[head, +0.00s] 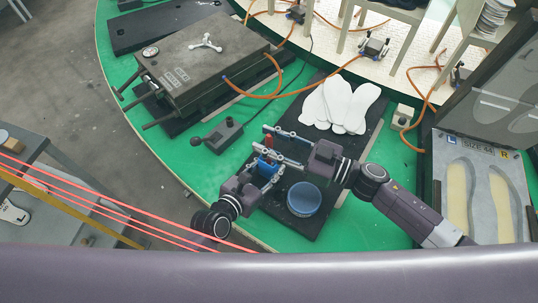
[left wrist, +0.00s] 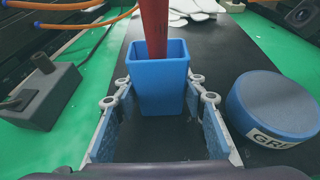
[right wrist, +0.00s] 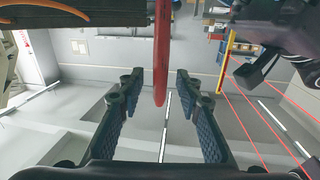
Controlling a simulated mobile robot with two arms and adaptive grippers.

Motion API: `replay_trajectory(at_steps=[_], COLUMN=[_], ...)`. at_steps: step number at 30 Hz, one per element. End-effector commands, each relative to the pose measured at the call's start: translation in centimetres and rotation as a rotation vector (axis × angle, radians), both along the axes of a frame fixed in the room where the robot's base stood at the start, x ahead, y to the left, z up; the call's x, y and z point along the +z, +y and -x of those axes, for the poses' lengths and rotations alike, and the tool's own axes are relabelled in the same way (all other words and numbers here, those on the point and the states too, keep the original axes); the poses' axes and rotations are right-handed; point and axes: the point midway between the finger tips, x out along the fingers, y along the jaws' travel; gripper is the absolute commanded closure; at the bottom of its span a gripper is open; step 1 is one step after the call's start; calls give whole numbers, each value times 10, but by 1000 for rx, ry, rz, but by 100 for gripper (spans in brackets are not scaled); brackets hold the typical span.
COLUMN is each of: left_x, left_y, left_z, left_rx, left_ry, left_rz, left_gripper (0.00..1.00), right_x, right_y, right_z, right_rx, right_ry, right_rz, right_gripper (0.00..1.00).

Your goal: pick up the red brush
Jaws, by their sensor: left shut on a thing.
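The red brush (head: 268,142) stands upright in a blue square holder (left wrist: 160,85); its red handle also rises out of the holder in the left wrist view (left wrist: 155,28). My left gripper (head: 264,166) is shut on the blue holder, with a finger on each side. My right gripper (head: 279,146) is at the brush from the right and is open. In the right wrist view the red handle (right wrist: 161,70) lies between its fingers (right wrist: 158,85), with a gap on both sides. The brush's lower end is hidden in the holder.
A round blue tub (head: 303,200) stands on the black mat (head: 325,180) close to the holder. White insoles (head: 340,105) lie farther back. A small grey control box (head: 223,135) and a heavy grey press (head: 200,65) are to the left.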

Motion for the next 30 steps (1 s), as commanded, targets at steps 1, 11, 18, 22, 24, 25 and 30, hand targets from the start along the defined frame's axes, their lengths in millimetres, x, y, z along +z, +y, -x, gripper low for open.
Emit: replay_trajectory(at_steps=[1,11,18,22,24,25,30], left_x=[0,0,0,0,0,0,0], left_y=[0,0,0,0,0,0,0], left_z=[0,0,0,0,0,0,0], left_rx=[0,-1,0,0,0,0,0], left_ry=[1,1,1,1,1,1,1], left_rz=[-1,0,-1,-1,-1,-1,-1], left_gripper=[89,89,89,89,89,89,89], right_x=[0,0,0,1,2,3,26], right_y=[0,-1,-1,-1,-1,-1,-1], right_z=[0,0,0,0,0,0,0], right_rx=[0,0,0,0,0,1,3], right_ry=[0,0,0,0,-1,-1,-6], right_rz=[0,0,-1,-1,0,0,1], right_gripper=[68,99,100,100,100,100,100])
